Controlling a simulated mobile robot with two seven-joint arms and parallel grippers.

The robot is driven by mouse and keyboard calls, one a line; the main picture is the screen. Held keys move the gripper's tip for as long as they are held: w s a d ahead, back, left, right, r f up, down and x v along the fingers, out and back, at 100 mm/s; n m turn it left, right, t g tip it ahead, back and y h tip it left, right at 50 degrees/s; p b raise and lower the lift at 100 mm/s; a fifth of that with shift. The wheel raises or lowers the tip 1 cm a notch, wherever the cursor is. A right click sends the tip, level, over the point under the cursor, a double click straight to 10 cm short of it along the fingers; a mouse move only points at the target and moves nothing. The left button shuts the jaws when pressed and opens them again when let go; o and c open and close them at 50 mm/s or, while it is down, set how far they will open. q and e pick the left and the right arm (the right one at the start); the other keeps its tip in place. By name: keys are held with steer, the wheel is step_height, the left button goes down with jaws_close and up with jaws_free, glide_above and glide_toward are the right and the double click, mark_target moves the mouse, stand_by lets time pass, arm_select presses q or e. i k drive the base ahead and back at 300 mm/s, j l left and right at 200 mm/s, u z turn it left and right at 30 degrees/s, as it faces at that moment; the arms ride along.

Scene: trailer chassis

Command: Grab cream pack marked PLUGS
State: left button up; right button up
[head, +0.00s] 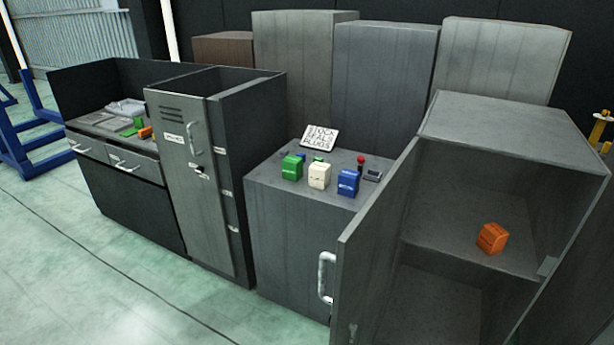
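The cream pack (319,175) stands on top of the low grey cabinet (267,199) in the middle of the head view. A green pack (292,167) is to its left and a blue pack (348,182) to its right, both close beside it. The marking on the cream pack is too small to read. A white sign (320,137) behind the packs reads roughly "STOCK SEALS PLUGS". Neither of my grippers is in view.
An open cabinet (513,125) at the right holds an orange pack (492,239) on its shelf; its door (374,250) swings out beside the low cabinet. A red-knobbed item (361,160) stands behind the blue pack. A tall locker (180,190) is at left. The front floor is clear.

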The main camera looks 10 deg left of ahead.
mark_target(320, 174)
steer(key=i+j, duration=0.1)
steer(key=j, duration=0.8)
steer(key=i+j, duration=0.15)
steer(key=j, duration=0.3)
steer(key=i+j, duration=0.1)
steer(key=j, duration=0.35)
